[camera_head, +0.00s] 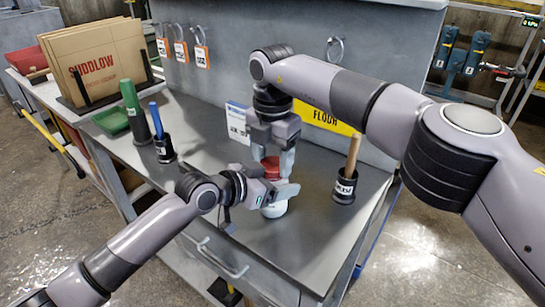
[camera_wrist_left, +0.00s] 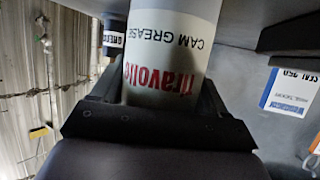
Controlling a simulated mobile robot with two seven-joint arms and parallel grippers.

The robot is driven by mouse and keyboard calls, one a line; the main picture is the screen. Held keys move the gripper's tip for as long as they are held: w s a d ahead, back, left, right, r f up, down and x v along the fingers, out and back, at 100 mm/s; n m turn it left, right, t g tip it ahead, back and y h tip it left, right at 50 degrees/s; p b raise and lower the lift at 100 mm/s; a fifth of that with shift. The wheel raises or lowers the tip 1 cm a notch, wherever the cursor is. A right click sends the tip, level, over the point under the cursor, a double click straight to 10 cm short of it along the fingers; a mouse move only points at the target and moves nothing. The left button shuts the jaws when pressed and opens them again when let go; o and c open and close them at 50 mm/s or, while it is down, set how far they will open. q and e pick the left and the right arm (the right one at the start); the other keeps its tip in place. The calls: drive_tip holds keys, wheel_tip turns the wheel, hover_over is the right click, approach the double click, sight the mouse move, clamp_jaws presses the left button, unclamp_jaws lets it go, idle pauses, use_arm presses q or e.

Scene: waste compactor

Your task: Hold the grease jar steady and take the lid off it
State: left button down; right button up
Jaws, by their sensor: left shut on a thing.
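The grease jar (camera_head: 273,210) is white with a red lid (camera_head: 271,168) and stands upright on the grey bench. My left gripper (camera_head: 279,191) is shut around the jar's body from the left. In the left wrist view the jar (camera_wrist_left: 170,50) sits between the jaws, its "CAM GREASE" label upside down. My right gripper (camera_head: 273,160) points down from above, its fingers spread on either side of the red lid. I cannot tell whether they touch the lid. The lid appears to be on the jar; my grippers hide part of both.
A black holder with a wooden handle (camera_head: 351,160) stands right of the jar. A holder with a blue-handled tool (camera_head: 158,125) and a green tube (camera_head: 131,105) are at left. A white-blue card (camera_head: 238,122) and yellow sign (camera_head: 325,118) are behind. The front bench surface is clear.

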drive_tip(key=o, duration=1.2)
drive_tip(key=shift+c, duration=0.2)
drive_tip(key=shift+r, duration=0.1)
drive_tip(key=shift+r, duration=2.2)
use_arm(q)
unclamp_jaws()
drive_tip(key=shift+a, duration=0.1)
